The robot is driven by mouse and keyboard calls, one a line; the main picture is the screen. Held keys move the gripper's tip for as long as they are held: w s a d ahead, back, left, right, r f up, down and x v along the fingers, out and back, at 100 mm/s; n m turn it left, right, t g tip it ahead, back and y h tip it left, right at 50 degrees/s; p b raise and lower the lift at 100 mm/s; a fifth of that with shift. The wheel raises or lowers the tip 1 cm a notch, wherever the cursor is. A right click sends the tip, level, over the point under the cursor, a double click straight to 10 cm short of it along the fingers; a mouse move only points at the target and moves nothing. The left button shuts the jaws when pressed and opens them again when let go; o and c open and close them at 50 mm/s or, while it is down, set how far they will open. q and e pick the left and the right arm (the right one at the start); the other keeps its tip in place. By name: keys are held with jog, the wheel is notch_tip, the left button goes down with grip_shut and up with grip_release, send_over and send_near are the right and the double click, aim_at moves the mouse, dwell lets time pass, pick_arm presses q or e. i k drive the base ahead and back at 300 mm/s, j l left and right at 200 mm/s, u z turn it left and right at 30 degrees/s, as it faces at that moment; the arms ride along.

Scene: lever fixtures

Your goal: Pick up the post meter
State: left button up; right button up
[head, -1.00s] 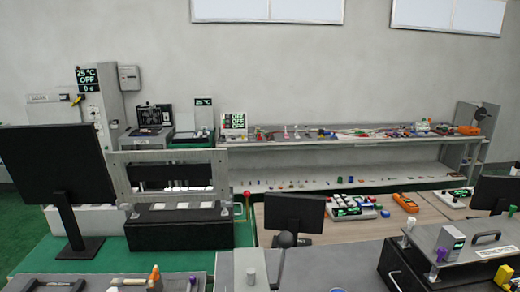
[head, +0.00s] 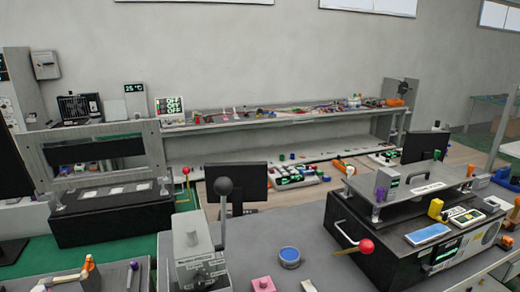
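I cannot tell for sure which thing is the post meter. An orange handheld meter (head: 339,166) lies on the wooden bench, beyond the monitor and beside a keypad device (head: 294,176). Neither of my grippers shows in the head view.
A grey box (head: 195,255) with a black-knobbed lever (head: 224,187) stands in front. The black box (head: 385,260) at the right has a red-knobbed lever (head: 366,246). A monitor (head: 237,183) stands behind. Grey tabletop around the blue round container (head: 289,257) is mostly clear.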

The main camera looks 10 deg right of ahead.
aim_at(387, 178)
jog(key=z, duration=1.3)
